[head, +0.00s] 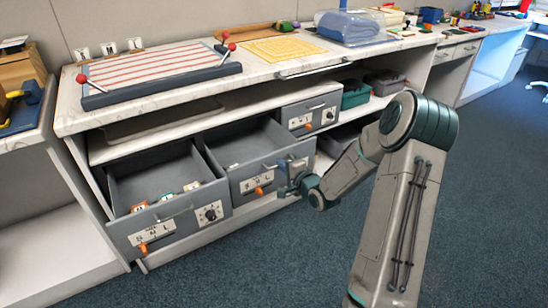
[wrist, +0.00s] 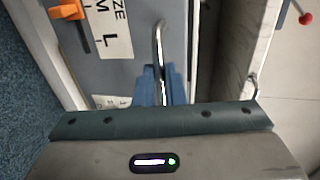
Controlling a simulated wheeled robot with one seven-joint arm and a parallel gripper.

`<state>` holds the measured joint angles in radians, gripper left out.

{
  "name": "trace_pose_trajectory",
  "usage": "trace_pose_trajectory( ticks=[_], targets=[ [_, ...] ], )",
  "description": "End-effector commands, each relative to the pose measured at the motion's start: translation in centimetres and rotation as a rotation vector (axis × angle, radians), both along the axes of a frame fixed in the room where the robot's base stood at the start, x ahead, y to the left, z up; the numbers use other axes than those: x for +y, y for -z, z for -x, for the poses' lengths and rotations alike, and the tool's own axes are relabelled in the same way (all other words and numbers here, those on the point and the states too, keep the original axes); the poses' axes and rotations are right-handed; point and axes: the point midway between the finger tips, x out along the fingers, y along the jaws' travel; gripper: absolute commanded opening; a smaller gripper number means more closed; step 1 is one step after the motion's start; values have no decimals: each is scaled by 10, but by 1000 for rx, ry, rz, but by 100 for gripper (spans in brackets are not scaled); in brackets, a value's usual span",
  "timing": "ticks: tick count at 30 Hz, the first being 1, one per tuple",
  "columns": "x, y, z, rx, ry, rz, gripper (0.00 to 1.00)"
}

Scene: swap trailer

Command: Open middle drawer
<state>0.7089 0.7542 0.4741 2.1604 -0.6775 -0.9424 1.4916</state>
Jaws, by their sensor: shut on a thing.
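The middle drawer (head: 244,172) is a grey box under the counter with a size label and an orange slider on its front. It is pulled out, and the visible part of its inside looks empty. My gripper (head: 288,168) is at the right part of its front. In the wrist view, the blue fingers of my gripper (wrist: 160,86) are shut on the metal drawer handle (wrist: 160,42). The drawer front (wrist: 130,72) and its size label (wrist: 108,25) lie beside the fingers. My gripper hides part of the drawer front in the head view.
The left drawer (head: 130,235) is also open, with a few small items inside. A smaller grey drawer (head: 310,113) sits shut to the upper right. The marble-look counter (head: 255,72) overhangs them. Blue carpet (head: 250,260) in front is clear.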

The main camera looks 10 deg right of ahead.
Motion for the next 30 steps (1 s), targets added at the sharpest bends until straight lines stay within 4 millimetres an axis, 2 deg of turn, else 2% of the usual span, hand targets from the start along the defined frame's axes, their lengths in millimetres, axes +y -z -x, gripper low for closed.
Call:
trace_pose_trajectory(
  ticks=[6,20,21,23,30],
  targets=[
    [-5,-1,14,0,1,1,0],
    [-4,0,17,-2,-3,2,0],
    [-4,0,17,-2,-3,2,18],
    [-4,0,17,-2,-3,2,31],
    [-4,0,17,-1,-2,1,31]
  ],
)
